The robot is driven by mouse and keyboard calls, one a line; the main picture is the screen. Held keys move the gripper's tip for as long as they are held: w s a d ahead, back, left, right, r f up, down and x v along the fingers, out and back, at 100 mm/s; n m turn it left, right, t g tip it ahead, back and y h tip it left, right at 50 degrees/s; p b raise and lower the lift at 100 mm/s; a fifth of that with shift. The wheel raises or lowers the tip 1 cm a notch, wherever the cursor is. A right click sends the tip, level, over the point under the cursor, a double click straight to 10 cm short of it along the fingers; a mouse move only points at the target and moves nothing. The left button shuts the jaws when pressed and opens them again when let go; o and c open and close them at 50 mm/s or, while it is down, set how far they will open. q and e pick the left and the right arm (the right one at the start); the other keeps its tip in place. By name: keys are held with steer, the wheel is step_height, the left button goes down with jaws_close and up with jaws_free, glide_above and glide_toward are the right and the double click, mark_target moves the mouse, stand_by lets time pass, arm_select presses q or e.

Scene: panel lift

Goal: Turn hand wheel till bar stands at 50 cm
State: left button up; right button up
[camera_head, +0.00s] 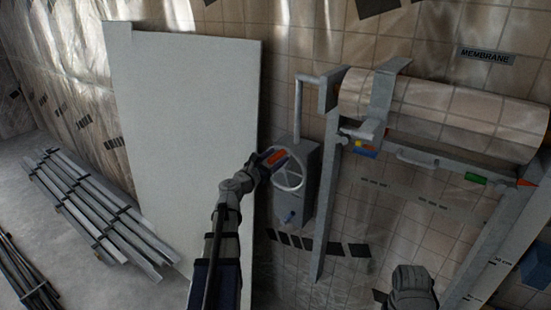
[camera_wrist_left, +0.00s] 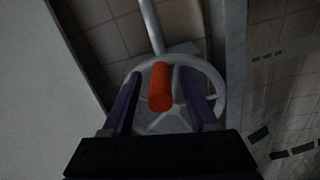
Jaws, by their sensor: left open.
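The hand wheel (camera_head: 291,185) is a pale spoked ring on the front of a grey box (camera_head: 318,185). Its orange handle (camera_head: 276,157) sticks out near the upper left of the ring. In the left wrist view the handle (camera_wrist_left: 160,88) lies between the two fingers, in front of the wheel (camera_wrist_left: 221,90). My left gripper (camera_head: 270,158) is open, with a finger on either side of the handle; I cannot tell if they touch it. A grey cross bar (camera_head: 450,167) spans the frame on the right. My right gripper does not show.
A tall white panel (camera_head: 185,120) leans on the wall left of the box. Metal profiles (camera_head: 95,210) lie on the floor at left. A frame post (camera_head: 327,220) stands right of the wheel. The right post has cm labels (camera_head: 501,262), too small to read surely.

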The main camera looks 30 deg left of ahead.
arm_select(q)
steer(key=shift+c, duration=0.3)
jaws_close()
stand_by(1.1)
